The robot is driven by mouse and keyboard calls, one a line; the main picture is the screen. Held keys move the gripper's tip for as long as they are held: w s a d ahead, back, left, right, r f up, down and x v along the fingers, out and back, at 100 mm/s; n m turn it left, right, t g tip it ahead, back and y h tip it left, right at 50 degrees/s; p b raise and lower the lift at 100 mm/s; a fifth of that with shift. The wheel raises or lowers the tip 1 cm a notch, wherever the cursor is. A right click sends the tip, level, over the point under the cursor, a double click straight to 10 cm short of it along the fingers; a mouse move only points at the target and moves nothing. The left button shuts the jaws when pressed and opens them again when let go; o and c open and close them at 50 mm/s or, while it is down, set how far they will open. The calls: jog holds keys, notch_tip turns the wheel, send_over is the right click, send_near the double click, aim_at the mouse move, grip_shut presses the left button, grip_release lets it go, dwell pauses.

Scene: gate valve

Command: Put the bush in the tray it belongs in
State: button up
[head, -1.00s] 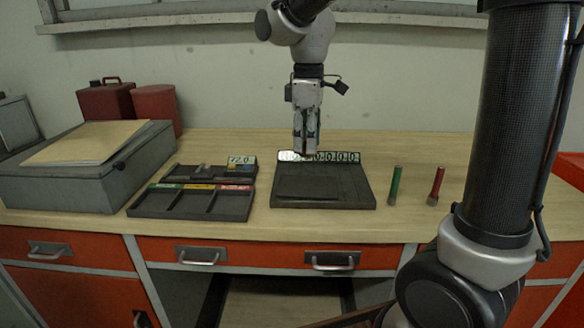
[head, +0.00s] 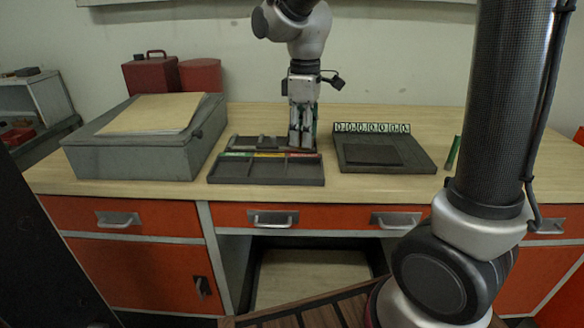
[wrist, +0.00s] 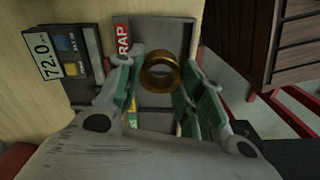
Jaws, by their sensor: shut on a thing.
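The bush (wrist: 160,72) is a brass ring, held between the fingertips in the wrist view; I cannot make it out in the head view. My gripper (head: 301,145) is shut on it, at the right end of the trays. The dark sorting tray (head: 265,181) has green, yellow and red labels along its back edge and divided compartments. In the wrist view, the red label (wrist: 122,40), with "RAP" readable, is beside the bush, which appears over that compartment. I cannot tell the bush's height above the tray floor.
To the right is a dark plate with a number display (head: 372,128) and a green cylinder (head: 453,153). A grey case (head: 150,150) stands left.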

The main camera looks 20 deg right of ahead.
notch_tip(320, 180, down, 7)
jog(key=shift+f, duration=0.2)
dwell(0.3)
jog(key=o, duration=0.9)
jog(key=shift+f, duration=0.15)
notch_tip(320, 180, up, 12)
jog(key=s+d+m+t, duration=0.4)
jog(key=s+d+m, duration=0.7)
jog(key=s+d, duration=0.4)
jog(key=s, duration=0.4)
jog(key=shift+r, duration=0.3)
jog(key=shift+d, duration=0.1)
